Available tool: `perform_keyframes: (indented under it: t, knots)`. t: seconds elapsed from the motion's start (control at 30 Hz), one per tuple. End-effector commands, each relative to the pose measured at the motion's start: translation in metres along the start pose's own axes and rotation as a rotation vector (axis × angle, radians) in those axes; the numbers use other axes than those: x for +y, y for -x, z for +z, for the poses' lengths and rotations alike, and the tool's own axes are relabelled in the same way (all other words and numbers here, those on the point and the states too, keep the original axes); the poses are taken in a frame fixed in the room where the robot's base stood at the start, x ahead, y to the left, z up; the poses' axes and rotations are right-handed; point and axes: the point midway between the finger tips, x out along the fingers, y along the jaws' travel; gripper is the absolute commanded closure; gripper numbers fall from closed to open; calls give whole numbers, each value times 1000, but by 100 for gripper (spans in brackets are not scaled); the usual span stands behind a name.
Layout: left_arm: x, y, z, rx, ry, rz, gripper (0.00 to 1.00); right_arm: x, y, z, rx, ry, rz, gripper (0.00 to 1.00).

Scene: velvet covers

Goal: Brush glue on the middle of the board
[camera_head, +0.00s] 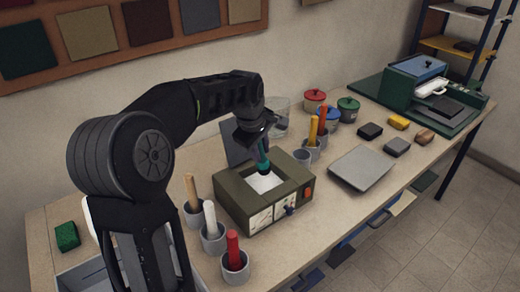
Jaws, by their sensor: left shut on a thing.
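My left gripper (256,139) points down and is shut on a teal-handled tool, likely the brush (263,156). The tool's dark lower end is over the opening of an olive-green glue box (235,195), whose inside shows white (267,181). I cannot tell whether the tip touches the white. A flat grey board (362,169) lies on the table to the right of the box, apart from the gripper; its top looks bare. My right gripper is not in view.
Cups with a wooden, a white and a red handle (235,265) stand left and in front of the box. Cups with yellow and red handles (313,140) and lidded pots (348,109) stand behind. A green press (415,85) is at the far right.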

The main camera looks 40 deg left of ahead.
Motion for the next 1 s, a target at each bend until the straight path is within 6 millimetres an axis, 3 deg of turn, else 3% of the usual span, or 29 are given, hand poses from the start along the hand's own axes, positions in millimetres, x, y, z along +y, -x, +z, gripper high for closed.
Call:
perform_keyframes:
  t: [0.6, 1.0]
  knots:
    - [-18, -51, 5, 0, 0, 0, 100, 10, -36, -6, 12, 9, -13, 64]
    - [-19, -54, 5, 0, 0, 0, 100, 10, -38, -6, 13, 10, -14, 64]
